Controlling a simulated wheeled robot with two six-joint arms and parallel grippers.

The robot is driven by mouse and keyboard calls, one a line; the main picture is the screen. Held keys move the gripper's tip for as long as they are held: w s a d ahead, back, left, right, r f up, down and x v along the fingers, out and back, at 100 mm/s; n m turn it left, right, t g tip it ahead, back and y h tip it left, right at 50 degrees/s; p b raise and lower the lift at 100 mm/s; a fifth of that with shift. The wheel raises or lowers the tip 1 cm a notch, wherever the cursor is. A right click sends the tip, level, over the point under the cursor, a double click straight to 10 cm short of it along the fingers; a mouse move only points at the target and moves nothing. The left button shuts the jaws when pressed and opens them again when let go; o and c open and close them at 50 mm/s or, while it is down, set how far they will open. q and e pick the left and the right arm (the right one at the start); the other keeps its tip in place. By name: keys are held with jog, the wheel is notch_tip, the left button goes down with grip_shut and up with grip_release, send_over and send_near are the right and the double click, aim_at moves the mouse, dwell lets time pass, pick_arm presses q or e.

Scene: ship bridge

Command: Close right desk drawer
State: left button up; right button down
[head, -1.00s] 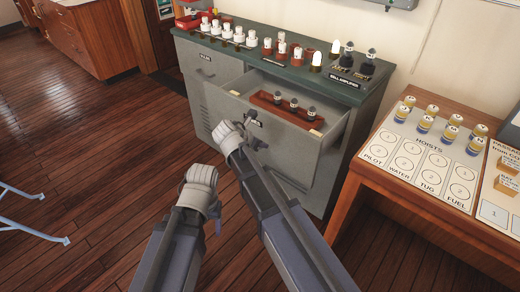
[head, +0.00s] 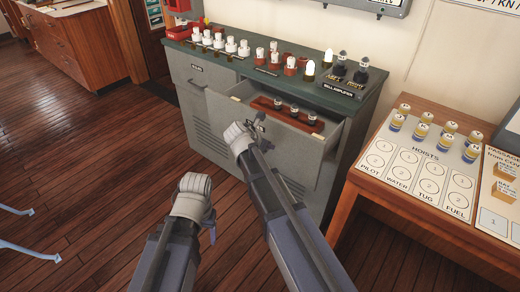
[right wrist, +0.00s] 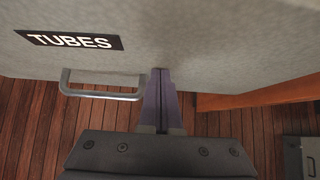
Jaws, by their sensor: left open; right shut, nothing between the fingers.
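The right desk drawer (head: 262,146), grey, is partly open in the grey cabinet with the green top. A red-brown rack (head: 287,114) with several dark-topped tubes sits inside it. In the right wrist view its front (right wrist: 225,35) carries a "TUBES" label and a metal bar handle (right wrist: 100,92). My right gripper (head: 258,126) is at the drawer front; in the right wrist view its shut, empty fingers (right wrist: 160,72) meet the front just right of the handle, apparently touching it. My left gripper (head: 211,230) is lower left, away from the cabinet; its fingers are mostly hidden.
The cabinet top (head: 300,88) holds several red and white tubes and a bell amplifier (head: 345,86). A wooden table (head: 400,198) with a hoists board (head: 425,160) stands close on the right. Bare wooden floor (head: 100,160) lies left. Pale blue metal legs (head: 30,248) show at lower left.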

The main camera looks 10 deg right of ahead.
aim_at(300, 121)
jog(key=w+d, duration=0.3)
jog(key=d, duration=0.1)
jog(key=w+d, duration=0.4)
jog(key=d, duration=0.1)
jog(key=w+d, duration=0.4)
jog(key=d, duration=0.1)
jog(key=shift+w+d, duration=0.5)
jog(key=shift+d, duration=0.15)
pick_arm(q)
jog(key=shift+w+a, duration=0.2)
jog(key=shift+w, duration=0.15)
pick_arm(e)
jog(key=shift+w+d, duration=0.1)
jog(key=shift+w+d+r, duration=0.1)
jog(key=shift+d, duration=0.05)
